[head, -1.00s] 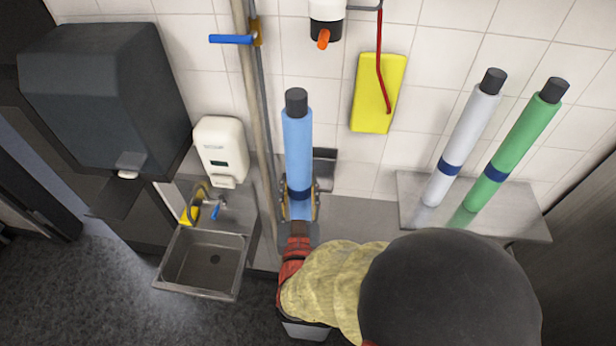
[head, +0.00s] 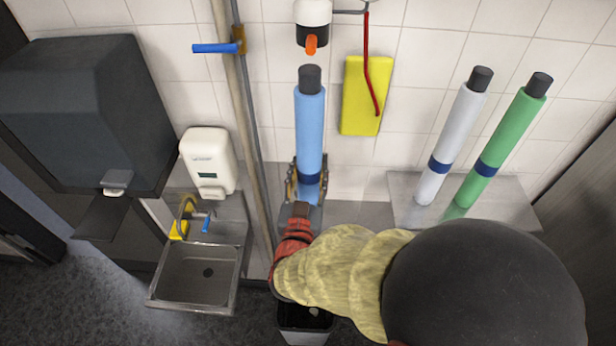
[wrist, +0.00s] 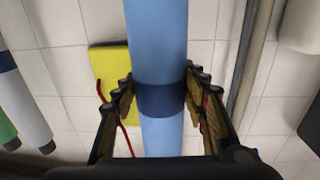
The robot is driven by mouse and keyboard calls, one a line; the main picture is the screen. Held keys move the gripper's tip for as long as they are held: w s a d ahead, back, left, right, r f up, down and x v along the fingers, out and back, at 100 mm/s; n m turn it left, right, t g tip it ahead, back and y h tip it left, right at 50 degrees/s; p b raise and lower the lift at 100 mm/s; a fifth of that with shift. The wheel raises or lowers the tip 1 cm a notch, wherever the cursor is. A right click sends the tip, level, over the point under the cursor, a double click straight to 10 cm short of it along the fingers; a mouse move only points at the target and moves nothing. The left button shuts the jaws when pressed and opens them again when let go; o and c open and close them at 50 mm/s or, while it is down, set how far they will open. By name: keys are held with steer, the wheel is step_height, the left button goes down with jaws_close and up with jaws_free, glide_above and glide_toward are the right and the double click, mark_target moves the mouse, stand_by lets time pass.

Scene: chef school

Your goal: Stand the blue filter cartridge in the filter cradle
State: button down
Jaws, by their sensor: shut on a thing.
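The blue filter cartridge (head: 309,130) is a long pale-blue tube with a black cap and a dark blue band. My gripper (head: 308,182) is shut on it at the band, low on the tube. In the head view it stands close to upright, its cap below the orange-tipped fitting on the wall. In the wrist view the cartridge (wrist: 157,40) runs between both fingers of my gripper (wrist: 160,92). The filter cradle cannot be made out for sure; the cartridge and gripper cover the wall-side area behind them. The cartridge's lower end is also hidden.
A white fitting with an orange tip (head: 311,42) hangs above. A pipe with a blue lever (head: 216,48) stands close on the left. A yellow panel (head: 355,110) is on the right. White (head: 449,150) and green (head: 503,150) cartridges stand on a shelf (head: 405,190).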

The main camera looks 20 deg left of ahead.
steer(key=w+a+f, duration=0.1)
steer(key=w+a, duration=0.1)
steer(key=w, duration=0.9)
steer(key=shift+a+f+b, duration=0.35)
steer(key=shift+f+b, duration=0.05)
stand_by(0.4)
steer(key=c, duration=0.9)
jaws_free()
steer(key=shift+f, duration=0.15)
steer(key=s, duration=0.4)
steer(key=s+d, duration=0.1)
steer(key=s, duration=0.3)
steer(key=s+d, duration=0.1)
steer(key=s, duration=0.3)
